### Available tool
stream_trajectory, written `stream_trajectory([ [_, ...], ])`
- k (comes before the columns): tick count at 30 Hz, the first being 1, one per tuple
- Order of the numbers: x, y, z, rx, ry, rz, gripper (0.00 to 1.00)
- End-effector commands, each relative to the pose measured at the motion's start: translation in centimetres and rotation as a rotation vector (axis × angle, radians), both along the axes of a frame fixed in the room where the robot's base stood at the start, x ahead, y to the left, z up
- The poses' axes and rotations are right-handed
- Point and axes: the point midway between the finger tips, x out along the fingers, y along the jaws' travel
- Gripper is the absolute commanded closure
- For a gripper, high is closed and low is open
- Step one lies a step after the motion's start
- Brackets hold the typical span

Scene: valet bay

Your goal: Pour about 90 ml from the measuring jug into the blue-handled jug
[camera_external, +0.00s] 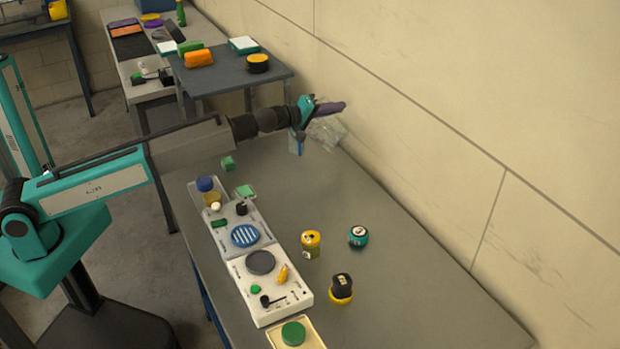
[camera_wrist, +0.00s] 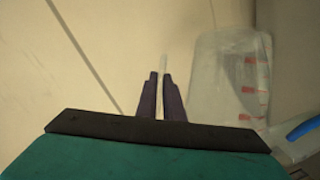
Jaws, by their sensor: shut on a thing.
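My gripper (camera_external: 330,108) is over the far end of the grey workbench. In the wrist view its dark fingers (camera_wrist: 161,95) are shut on a thin pale strip, the handle of the clear measuring jug (camera_wrist: 228,85), which has red marks. In the external view the measuring jug (camera_external: 327,132) hangs by the fingers and looks tilted. The blue-handled jug shows its blue handle (camera_external: 300,148) just below and left of it; the handle also shows at the right edge of the wrist view (camera_wrist: 305,128). Its clear body is hard to make out. Liquid levels cannot be told.
A plain wall (camera_external: 450,120) runs close along the bench's right side. A yellow jar (camera_external: 311,243), a teal-lidded jar (camera_external: 358,236) and a black-topped jar (camera_external: 342,287) stand nearer. The middle right bench is clear.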

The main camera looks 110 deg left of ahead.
Motion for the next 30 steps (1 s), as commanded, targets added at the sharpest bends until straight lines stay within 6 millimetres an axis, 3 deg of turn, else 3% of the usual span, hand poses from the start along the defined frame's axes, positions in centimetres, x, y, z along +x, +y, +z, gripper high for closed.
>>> stream_trajectory([
  [30, -1.0, 0.3, 1.3, -0.027, -0.085, -0.001, 1.00],
])
